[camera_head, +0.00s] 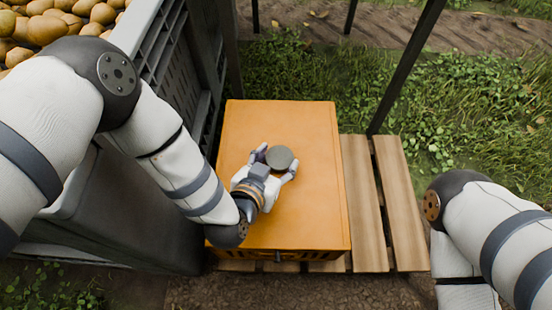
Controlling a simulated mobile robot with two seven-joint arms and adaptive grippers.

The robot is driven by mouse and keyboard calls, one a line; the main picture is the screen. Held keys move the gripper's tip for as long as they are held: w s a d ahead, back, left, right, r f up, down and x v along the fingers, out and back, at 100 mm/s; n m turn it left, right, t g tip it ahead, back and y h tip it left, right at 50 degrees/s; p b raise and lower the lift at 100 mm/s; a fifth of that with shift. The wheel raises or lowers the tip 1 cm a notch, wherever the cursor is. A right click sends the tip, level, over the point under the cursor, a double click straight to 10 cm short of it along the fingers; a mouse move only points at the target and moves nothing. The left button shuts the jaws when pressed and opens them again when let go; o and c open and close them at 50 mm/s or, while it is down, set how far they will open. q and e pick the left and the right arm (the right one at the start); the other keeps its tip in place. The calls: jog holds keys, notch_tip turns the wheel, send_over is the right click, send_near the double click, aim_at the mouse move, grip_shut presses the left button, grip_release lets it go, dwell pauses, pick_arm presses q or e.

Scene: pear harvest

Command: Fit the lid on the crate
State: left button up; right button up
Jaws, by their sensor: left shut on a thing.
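The orange lid (305,190) lies flat over the crate (300,255) in the middle of the camera_head view and hides its inside. Only a strip of the crate's orange near side shows below the lid's edge. I cannot tell whether the lid sits fully down on the rim. A round grey knob (280,157) stands on the lid. My left gripper (276,165) reaches in from the left over the lid, with its fingers on either side of the knob, shut on it. My right arm shows at the lower right, but its gripper is out of view.
The crate stands on a wooden pallet (402,205), whose bare slats show to its right. A large grey bin (165,45) full of pears (45,28) stands close on the left. A dark post (405,70) rises behind the pallet. Grass lies beyond.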

jog(key=shift+r, duration=0.2)
pick_arm(q)
jog(key=shift+f, duration=0.55)
pick_arm(e)
jog(key=shift+f, duration=0.3)
pick_arm(q)
jog(key=o, duration=1.1)
jog(key=shift+o, duration=0.2)
jog(key=shift+s+a+r, duration=0.1)
jog(key=shift+s+r, duration=0.15)
jog(key=p+v, duration=0.7)
jog(key=v, duration=0.1)
jog(key=shift+s+a+r, duration=0.1)
jog(key=shift+s+r, duration=0.1)
jog(key=shift+s, duration=0.15)
jog(key=shift+s+a+r+p, duration=0.2)
jog(key=shift+s+r+p, duration=0.05)
jog(key=shift+s+p, duration=0.25)
jog(key=shift+s, duration=0.2)
pick_arm(e)
notch_tip(320, 180, up, 6)
jog(key=w+t, duration=0.1)
jog(key=w, duration=0.1)
jog(key=shift+w+d+r, duration=0.15)
jog(key=shift+w+r, duration=0.05)
jog(key=shift+w, duration=0.15)
pick_arm(q)
jog(key=shift+f, duration=0.1)
